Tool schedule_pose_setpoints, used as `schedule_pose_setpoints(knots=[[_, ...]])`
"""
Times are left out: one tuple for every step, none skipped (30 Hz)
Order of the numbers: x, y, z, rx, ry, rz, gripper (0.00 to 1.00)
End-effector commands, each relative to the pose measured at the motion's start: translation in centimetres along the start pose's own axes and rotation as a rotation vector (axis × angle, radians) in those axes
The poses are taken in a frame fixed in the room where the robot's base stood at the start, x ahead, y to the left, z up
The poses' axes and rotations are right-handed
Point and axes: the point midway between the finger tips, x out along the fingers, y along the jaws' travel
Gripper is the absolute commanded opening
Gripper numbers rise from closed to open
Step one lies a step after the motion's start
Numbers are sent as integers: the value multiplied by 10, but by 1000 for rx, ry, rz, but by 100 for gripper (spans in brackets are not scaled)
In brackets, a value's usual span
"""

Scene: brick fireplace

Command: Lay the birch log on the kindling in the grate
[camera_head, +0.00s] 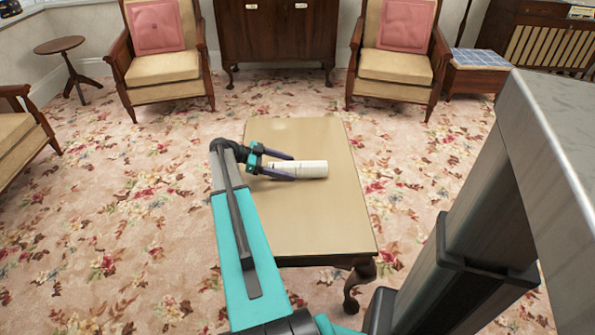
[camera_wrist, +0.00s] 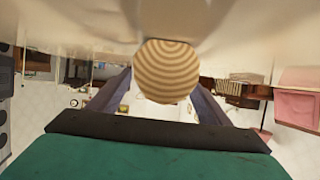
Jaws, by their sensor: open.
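The birch log (camera_head: 312,169) is a short white cylinder lying on its side on the small wooden table (camera_head: 320,225). In the wrist view its round end (camera_wrist: 166,71), with brown rings, faces the camera. My gripper (camera_head: 294,168) is level with the log at its left end, low over the tabletop. Its two fingers are open, one on each side of the log. In the wrist view the fingers (camera_wrist: 162,100) flank the log's end; whether they touch it I cannot tell. The grate and the kindling are in neither view.
Two armchairs with pink cushions (camera_head: 157,27) (camera_head: 406,25) and a dark cabinet (camera_head: 278,35) stand behind the table. A round side table (camera_head: 60,45) is at the far left. Flowered carpet (camera_head: 120,220) lies clear around the table. The tabletop is otherwise bare.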

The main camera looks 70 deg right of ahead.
Motion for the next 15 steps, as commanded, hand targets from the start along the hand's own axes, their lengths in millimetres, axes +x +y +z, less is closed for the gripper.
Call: schedule_pose_setpoints(knots=[[9,2,1,0,1,4,71],[12,2,1,1,1,4,71],[17,2,1,0,1,3,71],[20,2,1,0,1,3,71],[22,1,1,0,1,2,71],[25,1,0,0,1,2,71],[27,1,0,0,1,2,71],[28,1,0,0,1,2,71],[29,1,0,0,1,2,71],[30,1,0,0,1,2,71],[30,1,0,0,1,2,71],[30,1,0,0,1,2,71],[29,1,0,0,1,2,71],[29,1,0,0,1,2,71],[29,1,0,0,1,2,71]])
